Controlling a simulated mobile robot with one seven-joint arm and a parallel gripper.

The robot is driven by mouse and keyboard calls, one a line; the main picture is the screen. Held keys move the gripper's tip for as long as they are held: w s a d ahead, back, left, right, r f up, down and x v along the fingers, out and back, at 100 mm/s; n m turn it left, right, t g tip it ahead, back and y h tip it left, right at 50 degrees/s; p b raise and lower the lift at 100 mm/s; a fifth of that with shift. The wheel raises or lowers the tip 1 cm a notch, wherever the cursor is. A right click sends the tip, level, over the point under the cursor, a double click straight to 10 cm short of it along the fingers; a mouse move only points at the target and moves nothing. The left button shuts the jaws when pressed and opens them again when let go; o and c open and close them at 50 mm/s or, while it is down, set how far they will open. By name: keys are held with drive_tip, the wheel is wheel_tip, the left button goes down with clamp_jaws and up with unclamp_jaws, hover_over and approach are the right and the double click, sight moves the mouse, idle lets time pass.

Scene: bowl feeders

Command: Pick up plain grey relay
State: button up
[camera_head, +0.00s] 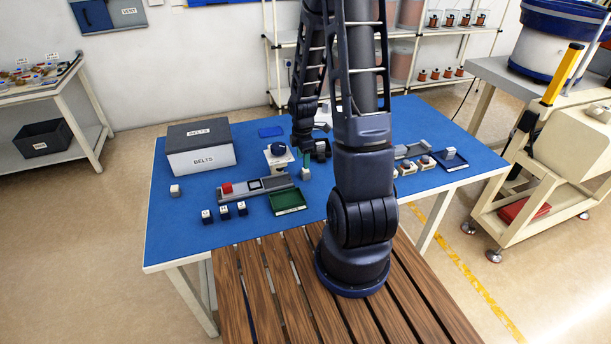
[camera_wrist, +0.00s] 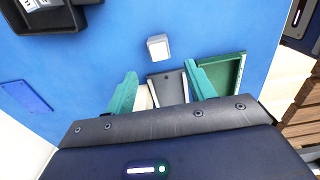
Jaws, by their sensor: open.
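A small plain grey block (camera_head: 306,174), which looks like the relay, stands on the blue table right of the grey rail's end. In the wrist view this grey block (camera_wrist: 158,48) lies beyond my fingertips, apart from them, with blue tabletop around it. My gripper (camera_head: 307,157) is above the table near it; its green fingers (camera_wrist: 161,82) are spread and empty. Similar greyish blocks stand at the table's left (camera_head: 175,190) and at the blue tray on the right (camera_head: 449,153); their markings are too small to tell.
The grey rail (camera_head: 238,194) carries a red block. A green tray (camera_head: 288,211) lies in front, with several labelled dark blocks (camera_head: 224,211) left of it. A BELTS box (camera_head: 201,161) stands behind. A dark container (camera_wrist: 62,18) is at the wrist view's upper left.

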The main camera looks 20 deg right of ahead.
sight(304, 170)
drive_tip(key=shift+d+f, duration=0.2)
drive_tip(key=shift+f, duration=3.35)
drive_tip(key=c, duration=1.1)
drive_tip(key=shift+o, duration=0.2)
